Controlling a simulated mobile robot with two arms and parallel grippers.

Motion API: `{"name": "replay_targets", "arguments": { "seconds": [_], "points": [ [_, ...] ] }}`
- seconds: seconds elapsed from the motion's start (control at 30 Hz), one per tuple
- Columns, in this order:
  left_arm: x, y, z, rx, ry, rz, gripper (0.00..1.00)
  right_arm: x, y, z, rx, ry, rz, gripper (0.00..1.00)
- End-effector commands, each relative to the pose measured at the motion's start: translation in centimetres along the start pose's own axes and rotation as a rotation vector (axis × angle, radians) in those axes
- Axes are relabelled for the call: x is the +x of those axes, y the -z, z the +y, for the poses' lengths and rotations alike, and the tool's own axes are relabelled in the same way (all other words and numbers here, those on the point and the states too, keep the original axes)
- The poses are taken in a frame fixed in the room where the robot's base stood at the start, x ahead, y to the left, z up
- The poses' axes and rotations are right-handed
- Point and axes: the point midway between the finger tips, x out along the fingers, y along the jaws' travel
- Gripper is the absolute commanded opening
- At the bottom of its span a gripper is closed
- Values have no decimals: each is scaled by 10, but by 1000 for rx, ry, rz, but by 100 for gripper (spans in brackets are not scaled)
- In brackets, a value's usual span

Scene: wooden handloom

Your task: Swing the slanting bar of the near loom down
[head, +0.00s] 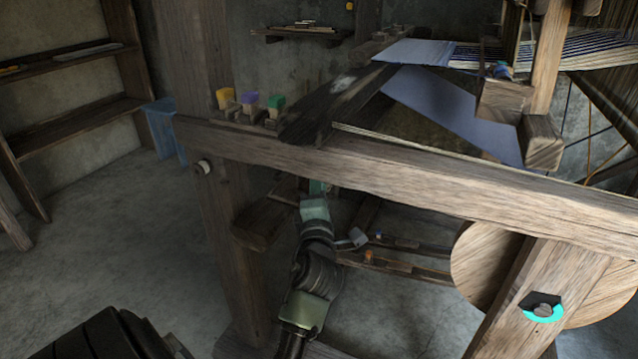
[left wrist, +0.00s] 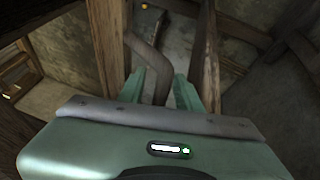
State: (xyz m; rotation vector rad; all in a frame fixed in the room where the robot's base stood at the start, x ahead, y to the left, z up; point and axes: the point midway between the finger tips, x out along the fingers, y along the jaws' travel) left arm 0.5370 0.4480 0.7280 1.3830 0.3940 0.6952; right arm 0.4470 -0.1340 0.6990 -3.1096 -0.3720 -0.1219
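The near loom has a long wooden front rail (head: 420,185). A dark wooden piece (head: 335,105) slants over the rail's left part. Another dark slanting wooden piece (head: 262,222) shows under the rail, beside my gripper. I cannot tell which is the task's bar. My left gripper (head: 317,188) is under the rail, its fingertips mostly hidden behind it in the head view. In the left wrist view its green fingers (left wrist: 161,90) stand apart. A bent brown bar (left wrist: 157,75) shows in the gap between them; contact is not clear. My right gripper is not in view.
Yellow, purple and green blocks (head: 250,100) stand at the loom's left. Blue cloth (head: 435,100) stretches behind the rail. A round wooden disc (head: 490,265) is at the lower right. A shelf (head: 75,120) stands at the left wall. The floor (head: 120,230) at left is clear.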

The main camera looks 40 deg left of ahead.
Motion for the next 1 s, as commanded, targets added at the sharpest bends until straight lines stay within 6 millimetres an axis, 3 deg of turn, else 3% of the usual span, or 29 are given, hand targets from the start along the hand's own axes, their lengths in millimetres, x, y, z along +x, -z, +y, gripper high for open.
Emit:
{"name": "replay_targets", "arguments": {
  "seconds": [0.03, 0.1, 0.13, 1.0],
  "points": [
    [0, 0, 0, 0, 0, 0, 20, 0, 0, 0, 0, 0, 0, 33],
    [0, 0, 0, 0, 0, 0, 1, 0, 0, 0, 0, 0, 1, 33],
    [0, 0, 0, 0, 0, 0, 0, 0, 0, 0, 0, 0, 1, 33],
    [0, 0, 0, -1, 0, 0, 0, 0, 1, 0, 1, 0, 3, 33]
  ]
}}
